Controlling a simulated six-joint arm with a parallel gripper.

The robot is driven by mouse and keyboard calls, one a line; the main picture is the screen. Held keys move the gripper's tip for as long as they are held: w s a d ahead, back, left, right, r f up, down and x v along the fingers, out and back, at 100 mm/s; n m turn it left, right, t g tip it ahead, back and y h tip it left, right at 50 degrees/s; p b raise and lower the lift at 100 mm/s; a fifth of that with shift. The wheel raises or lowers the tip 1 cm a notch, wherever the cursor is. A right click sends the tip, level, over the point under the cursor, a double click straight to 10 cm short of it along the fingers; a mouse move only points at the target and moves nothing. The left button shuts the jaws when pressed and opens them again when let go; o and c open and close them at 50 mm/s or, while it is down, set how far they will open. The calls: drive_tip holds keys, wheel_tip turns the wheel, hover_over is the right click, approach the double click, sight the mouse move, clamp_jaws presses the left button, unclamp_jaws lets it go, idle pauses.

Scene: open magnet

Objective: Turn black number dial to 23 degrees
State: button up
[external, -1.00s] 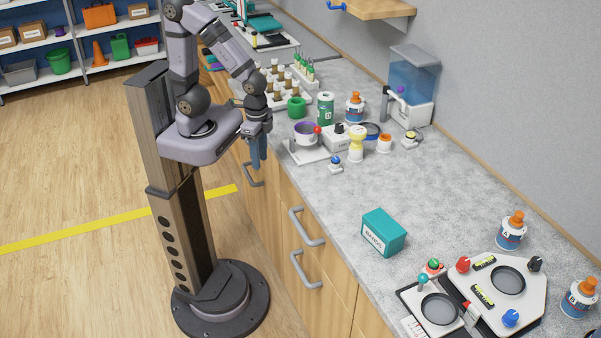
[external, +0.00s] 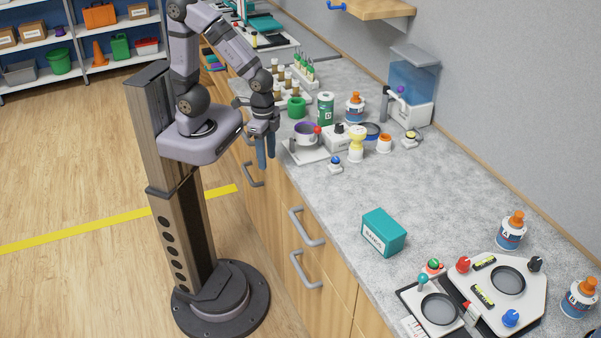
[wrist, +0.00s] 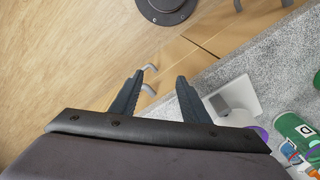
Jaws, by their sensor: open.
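Two dark knobs could be the black number dial. Another black knob (external: 339,128) is on top of a small white box by the silver pot. No numbers or angle can be read on either. My gripper (external: 266,162) is open, empty and pointing down, just off the counter's front edge near the pot. It is far from the panel. The wrist view shows its two separated fingers (wrist: 160,77) with nothing between them; neither knob is in that view.
A teal box (external: 383,233) stands mid-counter. The panel also carries a red knob (external: 463,265) and a blue knob (external: 510,318). Orange-capped bottles (external: 510,231) stand beside it. Drawer handles (external: 306,227) project below the counter edge.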

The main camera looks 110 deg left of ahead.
drive_tip(key=w+a+r+m+t+p, duration=0.1)
drive_tip(key=w+r, duration=0.2)
drive_tip(key=w, duration=0.6)
drive_tip(key=w+a+r+m+t, duration=0.1)
drive_tip(key=w+a+r, duration=0.15)
drive_tip(key=w, duration=0.55)
wheel_tip(320, 180, up, 4)
drive_tip(key=n+g+p, duration=0.2)
drive_tip(key=n+p, duration=0.2)
drive_tip(key=n, duration=1.1)
hover_over(339, 125)
drive_tip(key=shift+s+a+r, duration=0.1)
drive_tip(key=shift+a+r, duration=0.05)
drive_tip(key=shift+r, duration=0.05)
drive_tip(key=shift+f+p, duration=1)
drive_tip(key=shift+f, duration=2.7)
drive_tip(key=c, duration=1.1)
